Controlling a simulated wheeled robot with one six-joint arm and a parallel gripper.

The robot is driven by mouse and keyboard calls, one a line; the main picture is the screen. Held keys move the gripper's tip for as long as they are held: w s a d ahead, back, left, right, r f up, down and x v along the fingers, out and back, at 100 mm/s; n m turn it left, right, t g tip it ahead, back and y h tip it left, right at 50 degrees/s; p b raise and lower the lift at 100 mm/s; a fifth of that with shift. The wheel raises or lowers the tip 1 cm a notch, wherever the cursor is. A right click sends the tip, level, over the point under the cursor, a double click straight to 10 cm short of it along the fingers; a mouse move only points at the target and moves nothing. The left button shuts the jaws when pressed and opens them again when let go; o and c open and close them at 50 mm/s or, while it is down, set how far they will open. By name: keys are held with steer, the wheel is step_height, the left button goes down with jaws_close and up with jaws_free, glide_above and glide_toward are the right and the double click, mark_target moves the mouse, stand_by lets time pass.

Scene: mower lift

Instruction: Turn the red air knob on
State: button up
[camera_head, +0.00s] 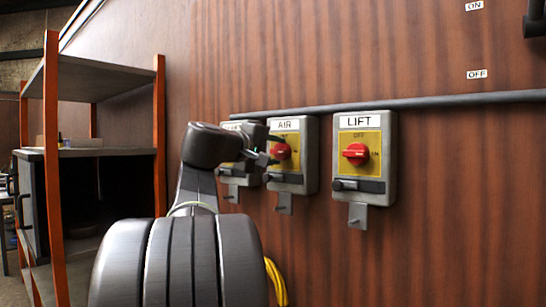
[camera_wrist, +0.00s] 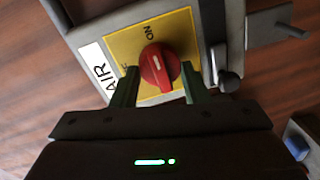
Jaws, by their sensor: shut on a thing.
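The AIR switch box (camera_head: 310,160) is a grey box on the wood-panel wall, with a yellow plate and a red air knob (camera_head: 281,151). In the wrist view the red air knob (camera_wrist: 158,67) sits between the two dark green fingers of my gripper (camera_wrist: 160,84), which is shut on it. The word ON shows on the plate (camera_wrist: 183,28) just beyond the knob; a pale mark shows on the knob's face. In the head view my gripper (camera_head: 267,156) reaches the knob from the left, and my arm hides part of the box to the left.
The LIFT box (camera_head: 391,160) with its own red knob (camera_head: 355,153) is to the right. Another box (camera_head: 229,176) is partly hidden at left. A grey pipe (camera_head: 450,99) runs above. An orange-posted shelf (camera_head: 160,135) stands at left. A yellow hose (camera_head: 277,282) hangs low.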

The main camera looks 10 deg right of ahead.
steer(key=shift+f, duration=0.1)
stand_by(0.4)
steer(key=o, duration=1)
steer(key=shift+s, duration=0.1)
steer(key=v, duration=1.3)
steer(key=shift+s+a, duration=0.2)
steer(key=shift+a, duration=0.1)
steer(key=shift+d, duration=0.1)
steer(key=x, duration=1.3)
steer(key=shift+w+d, duration=0.25)
steer(key=shift+w, duration=0.05)
